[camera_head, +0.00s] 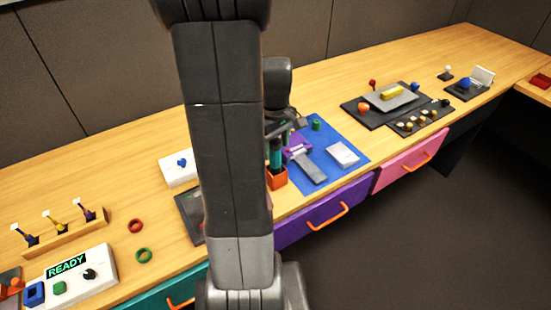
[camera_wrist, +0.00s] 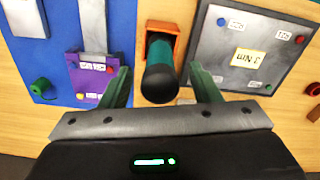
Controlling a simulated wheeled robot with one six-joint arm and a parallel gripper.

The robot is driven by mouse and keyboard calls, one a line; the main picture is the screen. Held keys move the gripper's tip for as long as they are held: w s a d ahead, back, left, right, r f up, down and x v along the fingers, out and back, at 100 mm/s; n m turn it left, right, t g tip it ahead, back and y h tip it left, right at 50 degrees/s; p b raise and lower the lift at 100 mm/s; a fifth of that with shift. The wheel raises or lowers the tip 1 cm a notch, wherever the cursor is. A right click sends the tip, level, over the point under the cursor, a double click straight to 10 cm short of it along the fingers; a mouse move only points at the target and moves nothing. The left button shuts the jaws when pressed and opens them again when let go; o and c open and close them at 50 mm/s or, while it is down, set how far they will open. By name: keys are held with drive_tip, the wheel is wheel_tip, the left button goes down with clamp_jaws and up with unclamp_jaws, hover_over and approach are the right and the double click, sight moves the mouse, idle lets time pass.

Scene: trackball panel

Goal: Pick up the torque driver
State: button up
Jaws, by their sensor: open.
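The torque driver (camera_wrist: 160,68) looks like a black-and-teal cylinder handle. It stands in an orange holder (camera_wrist: 163,28) in the wrist view. The driver's teal handle also shows in the head view (camera_head: 275,157), above the orange holder at the bench's front edge. My gripper (camera_wrist: 160,72) is open in the wrist view, with one green finger on each side of the handle and gaps between. The fingers do not appear to touch it. The driver's lower part is hidden in the holder. In the head view my arm covers part of this area.
A blue mat (camera_head: 338,136) lies right of the holder, with a purple block (camera_wrist: 90,75), a grey bar and a white box (camera_head: 343,154) on it. A dark torque panel (camera_wrist: 250,45) stands close on the holder's other side. Bare wood lies around a red ring (camera_head: 135,226).

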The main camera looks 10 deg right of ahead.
sight(276, 162)
drive_tip(key=shift+f, duration=1.45)
drive_tip(key=c, duration=1.1)
drive_tip(key=shift+r, duration=0.15)
